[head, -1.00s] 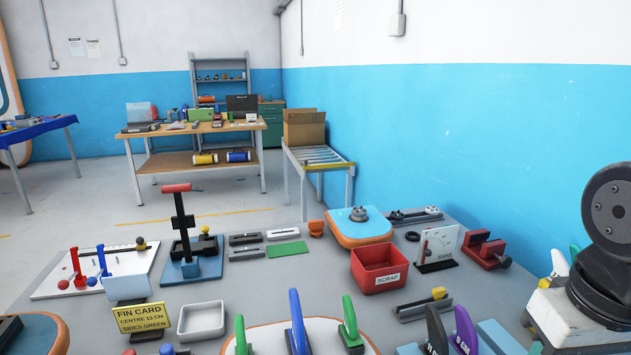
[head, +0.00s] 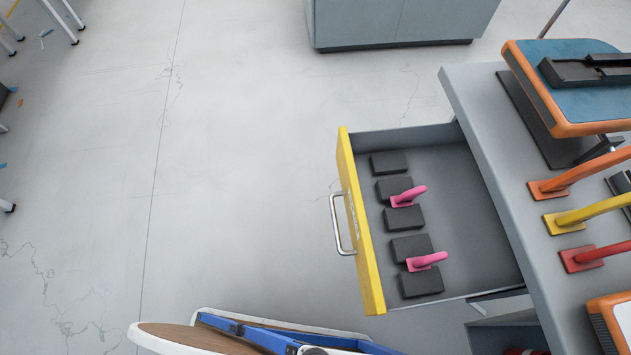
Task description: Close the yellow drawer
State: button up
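The yellow drawer (head: 364,240) stands pulled out to the left from the grey bench (head: 487,150) in the head view. Its yellow front carries a silver bar handle (head: 338,224) on the outer side. Inside lie several dark grey blocks and two pink fins, an upper one (head: 407,197) and a lower one (head: 427,261). The inner end of the drawer is hidden under the bench top. My gripper is not in view.
Orange, yellow (head: 590,216) and red fins stand on the bench top, beside a blue and orange board (head: 585,88). A round-ended brown board with a blue frame (head: 250,335) stands below the drawer. The floor left of the drawer is clear. A grey cabinet (head: 400,22) stands beyond.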

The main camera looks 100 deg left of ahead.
aim_at(456, 215)
jog(key=k, duration=0.5)
jog(key=u, duration=1.2)
jog(key=i, duration=0.35)
jog(key=u, duration=0.85)
